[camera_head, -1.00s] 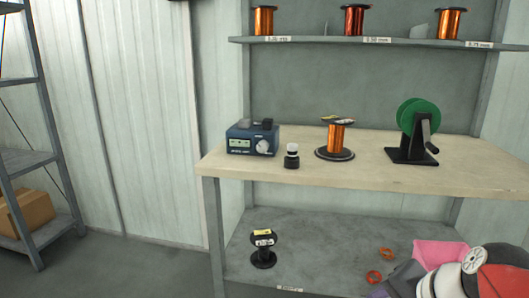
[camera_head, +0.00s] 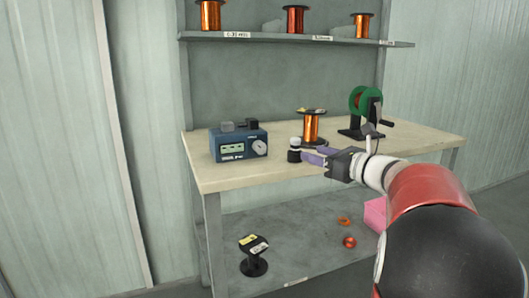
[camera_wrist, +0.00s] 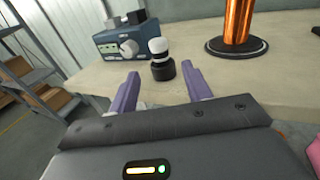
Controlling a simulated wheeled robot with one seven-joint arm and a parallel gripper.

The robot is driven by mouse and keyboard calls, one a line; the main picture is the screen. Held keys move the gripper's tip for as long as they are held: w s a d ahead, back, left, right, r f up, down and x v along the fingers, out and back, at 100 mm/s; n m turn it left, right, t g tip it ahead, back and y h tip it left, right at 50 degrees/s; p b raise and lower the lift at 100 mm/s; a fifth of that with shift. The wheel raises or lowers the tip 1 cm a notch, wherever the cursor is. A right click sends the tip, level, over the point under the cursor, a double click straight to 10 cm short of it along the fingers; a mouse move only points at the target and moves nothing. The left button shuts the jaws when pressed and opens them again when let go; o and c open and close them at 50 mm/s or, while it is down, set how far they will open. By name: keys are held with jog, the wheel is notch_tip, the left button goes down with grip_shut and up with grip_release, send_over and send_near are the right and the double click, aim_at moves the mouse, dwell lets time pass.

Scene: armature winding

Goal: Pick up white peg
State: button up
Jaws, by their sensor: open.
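The white peg (camera_head: 295,142) stands upright in a small black round base (camera_head: 294,156) near the front of the workbench. In the wrist view the white peg (camera_wrist: 158,49) has a dark band, and its black base (camera_wrist: 163,69) sits just beyond and between the fingertips. My gripper (camera_head: 312,155) reaches in from the right at bench height. In the wrist view my gripper (camera_wrist: 160,78) shows two purple fingers spread apart with nothing between them. The peg is upright and not held.
A blue meter box (camera_head: 238,144) stands left of the peg on the workbench (camera_head: 215,177). A copper wire spool (camera_head: 311,127) stands behind, and a green reel on a black stand (camera_head: 365,105) is farther right. A shelf (camera_head: 290,38) with copper spools hangs above.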

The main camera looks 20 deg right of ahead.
aim_at(299, 146)
jog(key=x, duration=0.7)
jog(key=shift+w+a+r, duration=0.1)
jog(key=shift+w+r, duration=0.2)
jog(key=shift+w, duration=0.15)
jog(key=c, duration=1)
notch_tip(299, 146, up, 20)
jog(key=p, duration=0.5)
jog(key=shift+p, duration=0.3)
